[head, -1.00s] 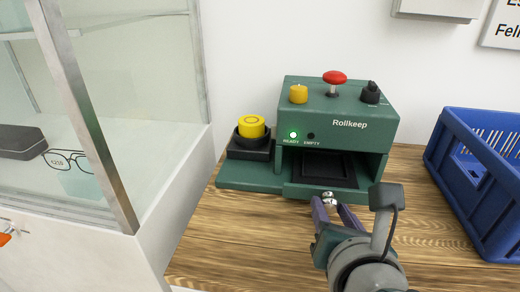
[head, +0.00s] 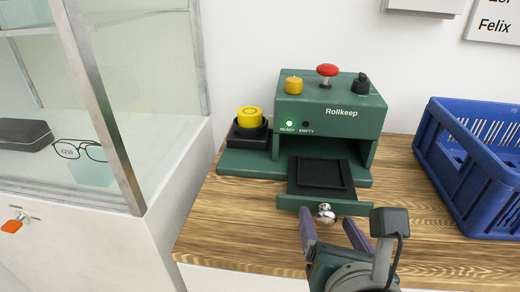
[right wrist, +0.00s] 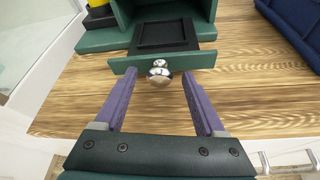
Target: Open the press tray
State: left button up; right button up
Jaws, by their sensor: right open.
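The green press (head: 330,103), marked Rollkeep, stands on the wooden table. Its tray (head: 296,202) is out toward me, with a dark square recess showing in front of the press opening. A round metal knob (head: 325,213) sits on the tray's green front; it also shows in the right wrist view (right wrist: 159,75). My right gripper (head: 332,228) is open just in front of the knob. In the right wrist view its purple fingers (right wrist: 160,75) are spread, with the knob between or just beyond their tips and no finger visibly touching it. My left gripper is not in view.
A blue crate (head: 468,165) stands on the table at the right. A glass display case (head: 135,130) with glasses inside stands at the left. A yellow round piece (head: 249,117) sits in a black holder beside the press. Wood is clear (head: 225,215) left of the tray.

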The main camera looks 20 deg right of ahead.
jog(key=p+v, duration=0.1)
jog(key=v, duration=0.9)
dwell(0.3)
jog(key=s+d+r+m+g+p, duration=0.3)
jog(key=d+r+m+g+p, duration=0.45)
jog(key=m, duration=0.85)
jog(key=s+a+r+m+g+y+p, duration=0.1)
jog(key=s+a+r+m+y+p, duration=0.15)
jog(key=r+m+p, duration=0.35)
jog(key=s+a+r+m+y+p, duration=0.1)
jog(key=a+r+m+y+p, duration=0.3)
jog(key=r+p, duration=0.3)
notch_tip(320, 180, up, 35)
jog(key=p, duration=3.5)
jog(key=shift+s, duration=0.35)
